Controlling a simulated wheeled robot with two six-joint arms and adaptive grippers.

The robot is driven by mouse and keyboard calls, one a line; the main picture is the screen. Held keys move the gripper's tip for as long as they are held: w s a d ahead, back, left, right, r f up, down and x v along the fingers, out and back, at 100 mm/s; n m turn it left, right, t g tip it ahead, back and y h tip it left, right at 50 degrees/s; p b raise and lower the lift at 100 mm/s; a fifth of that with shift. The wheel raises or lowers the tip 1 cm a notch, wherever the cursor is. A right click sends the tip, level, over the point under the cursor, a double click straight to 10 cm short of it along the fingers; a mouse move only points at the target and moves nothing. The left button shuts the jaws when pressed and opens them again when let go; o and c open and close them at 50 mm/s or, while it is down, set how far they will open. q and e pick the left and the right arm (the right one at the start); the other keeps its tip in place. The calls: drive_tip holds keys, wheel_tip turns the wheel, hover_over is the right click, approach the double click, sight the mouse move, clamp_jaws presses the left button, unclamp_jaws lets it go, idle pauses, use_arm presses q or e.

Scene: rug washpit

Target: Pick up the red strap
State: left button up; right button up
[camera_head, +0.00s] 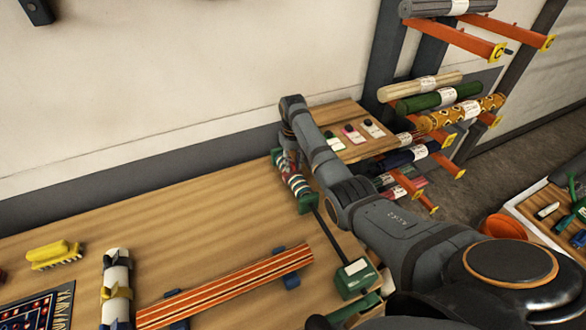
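A long flat strip with red, orange and pale stripes (225,288) lies across low blue supports at the front of the wooden table. A short roll with red, white and dark bands (296,184) sits between green end pieces near the back of the table. I cannot tell which of these, if either, is the red strap. My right arm reaches in from the right, and my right gripper (288,159) points down at the far end of the banded roll. Its fingers are mostly hidden, so I cannot tell whether it touches or grips anything. My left gripper is not in view.
A yellow brush (54,254), a white roll with yellow and blue bands (116,285) and a patterned mat (40,310) are at left. A green block (355,277) with a dark rod lies near my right arm. A rack with orange arms (455,37) holds rolls behind.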

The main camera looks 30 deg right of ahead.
clamp_jaws()
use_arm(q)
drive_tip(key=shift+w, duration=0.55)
use_arm(e)
drive_tip(key=shift+w+r, duration=0.1)
drive_tip(key=shift+r, duration=0.5)
use_arm(q)
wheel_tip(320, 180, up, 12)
drive_tip(key=p, duration=1.2)
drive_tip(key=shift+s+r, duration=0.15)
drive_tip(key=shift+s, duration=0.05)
use_arm(e)
drive_tip(key=s+a+r, duration=0.9)
drive_tip(key=a+r, duration=0.1)
drive_tip(key=r, duration=0.2)
drive_tip(key=shift+s+a, duration=0.2)
drive_tip(key=shift+s, duration=0.15)
